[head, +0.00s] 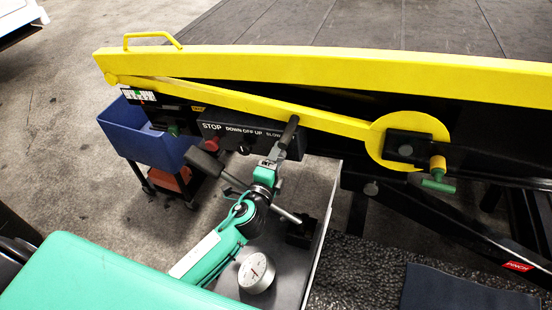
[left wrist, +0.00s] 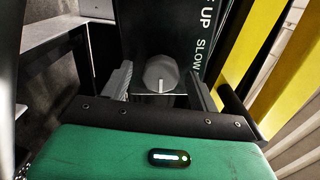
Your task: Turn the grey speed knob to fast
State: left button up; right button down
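The grey speed knob (left wrist: 160,72) is round with a short white pointer line, seen in the left wrist view. The line points toward the bottom of that picture. The word SLOW is printed to its right on the dark control panel (head: 238,133). My left gripper (left wrist: 161,84) is open, with one finger on each side of the knob and a visible gap to each. In the head view my left gripper (head: 275,160) is at the panel's right end, and I cannot make out the knob there. My right gripper is not in view.
A red stop button (head: 210,144) and a black-handled lever (head: 205,161) are left of my gripper. A yellow rail (head: 330,68) runs above the panel, with a yellow arm and green handle (head: 438,182) at right. A blue bin (head: 150,143) stands at left.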

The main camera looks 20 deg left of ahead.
pick_arm(q)
jog(key=s+b, duration=0.5)
jog(key=s, duration=0.8)
jog(key=shift+s+a+b, duration=0.25)
jog(key=shift+s+b, duration=0.05)
jog(key=shift+s, duration=0.1)
